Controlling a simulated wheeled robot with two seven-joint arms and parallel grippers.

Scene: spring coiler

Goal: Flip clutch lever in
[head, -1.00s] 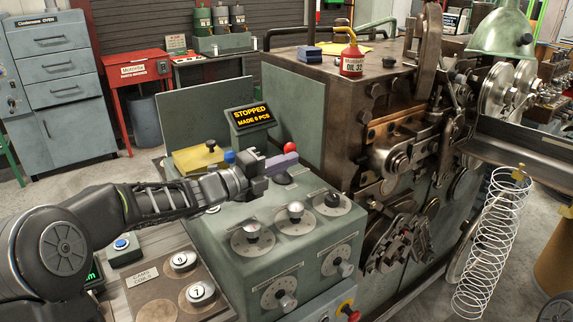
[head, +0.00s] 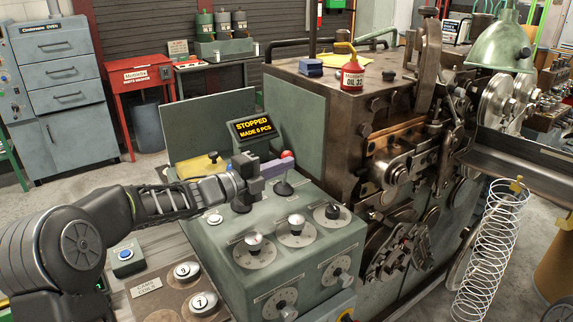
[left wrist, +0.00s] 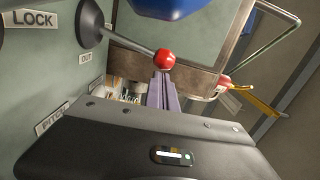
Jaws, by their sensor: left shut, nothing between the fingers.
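The clutch lever is a thin rod with a red ball knob (head: 287,155) and a black boot (head: 283,189), on the far right of the green control panel. The left wrist view shows the red ball (left wrist: 166,59), the metal rod and an "OUT" label. My left gripper (head: 290,161) has its purple fingers shut, nothing between them. The fingers cross in front of the rod, just below the ball. In the left wrist view the fingertips (left wrist: 161,76) lie just under the ball; whether they touch the lever I cannot tell. My right gripper is not in view.
A display (head: 255,128) reading "STOPPED, MADE 6 PCS" stands behind the panel. Dial knobs (head: 296,224) stick up in front of the gripper. A blue knob (left wrist: 166,6) is near in the left wrist view. The coiler (head: 390,160) stands to the right.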

